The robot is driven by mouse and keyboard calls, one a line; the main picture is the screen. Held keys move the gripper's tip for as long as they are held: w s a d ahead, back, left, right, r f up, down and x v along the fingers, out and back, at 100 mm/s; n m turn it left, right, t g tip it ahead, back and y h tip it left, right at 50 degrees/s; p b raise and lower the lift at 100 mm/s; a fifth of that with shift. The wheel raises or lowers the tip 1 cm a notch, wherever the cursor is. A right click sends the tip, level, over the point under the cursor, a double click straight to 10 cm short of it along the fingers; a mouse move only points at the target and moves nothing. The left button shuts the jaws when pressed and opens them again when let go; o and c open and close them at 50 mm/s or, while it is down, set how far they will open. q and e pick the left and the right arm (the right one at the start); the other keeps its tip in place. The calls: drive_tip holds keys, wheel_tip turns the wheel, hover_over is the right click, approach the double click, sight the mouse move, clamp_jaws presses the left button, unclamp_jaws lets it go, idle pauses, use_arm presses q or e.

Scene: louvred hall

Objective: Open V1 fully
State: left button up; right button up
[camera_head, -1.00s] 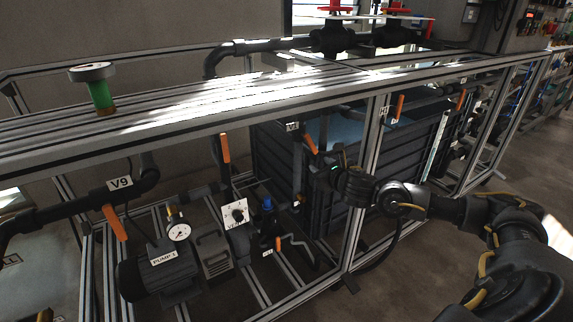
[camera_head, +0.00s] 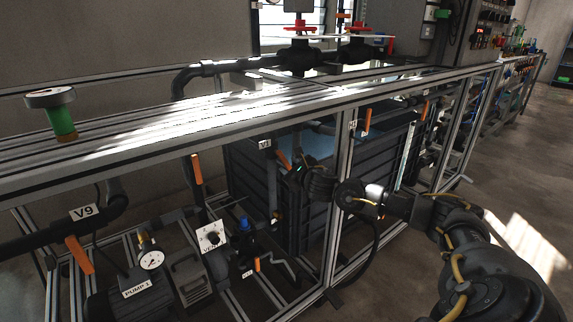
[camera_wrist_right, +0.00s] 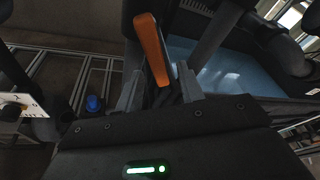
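My right gripper (camera_head: 295,164) reaches between the frame posts to the lever's lower end. In the right wrist view the orange lever (camera_wrist_right: 152,48) stands tilted, its lower end between the two grey fingers (camera_wrist_right: 160,88). Dark gaps show between lever and fingers, so the gripper looks open around it. Any contact is hidden. My left gripper is out of view.
An aluminium post (camera_head: 341,165) stands close to my right wrist. The top rail (camera_head: 150,144) runs above it. A dark tank (camera_head: 384,160) is behind. The V9 lever (camera_head: 79,255), pump 1 (camera_head: 135,290) and a blue-capped fitting (camera_head: 244,224) are lower left.

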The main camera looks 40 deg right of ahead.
drive_tip(key=shift+b+x, duration=0.45)
drive_tip(key=shift+x, duration=0.9)
drive_tip(key=shift+c, duration=0.2)
clamp_jaws()
idle(0.5)
